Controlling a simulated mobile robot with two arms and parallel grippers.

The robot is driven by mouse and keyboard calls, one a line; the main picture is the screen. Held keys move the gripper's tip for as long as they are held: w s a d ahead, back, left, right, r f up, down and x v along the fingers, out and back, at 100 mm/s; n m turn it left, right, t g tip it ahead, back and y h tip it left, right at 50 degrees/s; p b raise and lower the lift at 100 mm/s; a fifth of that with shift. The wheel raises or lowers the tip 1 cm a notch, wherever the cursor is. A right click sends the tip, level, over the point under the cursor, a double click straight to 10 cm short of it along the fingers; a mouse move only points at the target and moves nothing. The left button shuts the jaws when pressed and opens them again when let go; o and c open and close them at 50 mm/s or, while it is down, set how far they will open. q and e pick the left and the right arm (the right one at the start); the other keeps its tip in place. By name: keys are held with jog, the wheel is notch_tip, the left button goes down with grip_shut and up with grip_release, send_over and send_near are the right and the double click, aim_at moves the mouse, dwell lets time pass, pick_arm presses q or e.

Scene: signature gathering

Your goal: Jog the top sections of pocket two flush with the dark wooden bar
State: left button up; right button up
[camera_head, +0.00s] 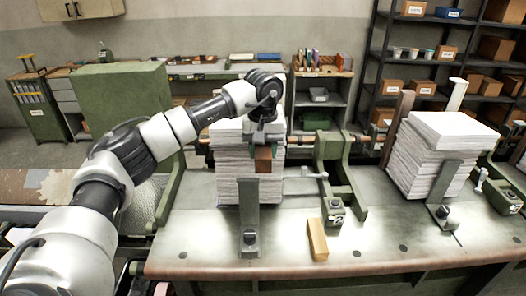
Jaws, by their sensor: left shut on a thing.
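A tall stack of white paper sections (230,165) stands behind an upright grey metal post on the bench, left of a green frame marked 2 (337,218). Its top sections are partly hidden by my left gripper (264,146). My left arm reaches in from the left and over the stack. The left gripper is shut on a dark wooden bar (263,160) and holds it at the front of the stack's upper part. I cannot tell whether the bar touches the sections. My right gripper is out of view.
A light wooden block (317,240) lies on the bench (285,250) near the front edge. A second white stack (440,150) stands at the right behind another metal post. Shelves with boxes (415,55) stand at the back right.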

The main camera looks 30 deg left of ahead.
aim_at(264, 153)
pick_arm(q)
jog(key=shift+w+a, duration=0.45)
jog(key=shift+w, duration=0.35)
jog(key=shift+s+d+r, duration=0.2)
jog(key=shift+s+d, duration=0.05)
jog(key=shift+s, duration=0.2)
jog(key=shift+s+d+r, duration=0.15)
jog(key=shift+s+d, duration=0.05)
jog(key=shift+s, duration=0.2)
jog(key=shift+s+d+r, duration=0.35)
jog(key=shift+s+d, duration=0.2)
jog(key=shift+s, duration=0.3)
jog(key=shift+s+d+r, duration=0.3)
jog(key=shift+s+d, duration=0.25)
jog(key=shift+s, duration=0.3)
